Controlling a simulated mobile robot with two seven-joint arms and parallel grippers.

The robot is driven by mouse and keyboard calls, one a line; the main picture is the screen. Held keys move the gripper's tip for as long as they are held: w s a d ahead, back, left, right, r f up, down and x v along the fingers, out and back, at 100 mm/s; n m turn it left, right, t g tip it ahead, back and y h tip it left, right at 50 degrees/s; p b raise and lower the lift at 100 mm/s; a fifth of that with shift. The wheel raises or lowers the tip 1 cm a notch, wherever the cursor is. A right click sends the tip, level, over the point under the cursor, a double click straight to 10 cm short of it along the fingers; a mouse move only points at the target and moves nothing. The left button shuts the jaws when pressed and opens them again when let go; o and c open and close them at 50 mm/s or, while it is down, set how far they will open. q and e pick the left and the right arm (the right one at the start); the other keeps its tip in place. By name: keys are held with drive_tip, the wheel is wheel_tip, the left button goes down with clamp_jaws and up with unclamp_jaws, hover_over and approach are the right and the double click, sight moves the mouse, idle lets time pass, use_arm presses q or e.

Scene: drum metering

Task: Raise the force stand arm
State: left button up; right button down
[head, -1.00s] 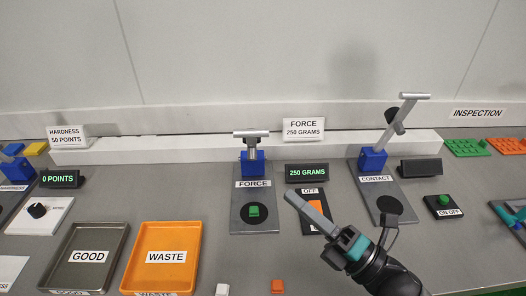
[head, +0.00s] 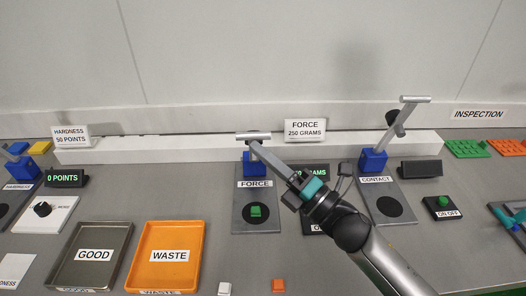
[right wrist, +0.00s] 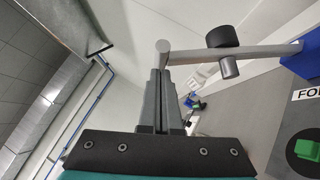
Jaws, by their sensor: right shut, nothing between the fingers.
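The force stand (head: 254,185) stands mid-table, with a blue block (head: 247,171) and a silver arm with a crossbar handle (head: 250,137). A green piece (head: 256,211) lies on the dark disc of its plate. My right gripper (head: 257,148) is shut and empty, its fingertips just below the handle in the head view. In the right wrist view the closed fingers (right wrist: 161,80) end beside the handle end of the arm (right wrist: 255,52); I cannot tell whether they touch. The black round part (right wrist: 222,35) sits on the arm. My left gripper is out of view.
The contact stand (head: 373,161), its arm raised, is to the right. My right arm partly covers the force display (head: 318,170) and switch plate. A grey GOOD tray (head: 93,238) and an orange WASTE tray (head: 168,238) are at front left. A white ledge (head: 190,149) runs behind.

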idle(0.3)
drive_tip(key=w+r+m+g+h+p, duration=0.1)
drive_tip(key=w+r+p, duration=0.4)
drive_tip(key=p, duration=0.6)
drive_tip(key=shift+w+m+h+p, duration=0.3)
drive_tip(key=shift+w+m+h, duration=0.5)
drive_tip(key=shift+w+m, duration=0.35)
drive_tip(key=shift+s, duration=0.15)
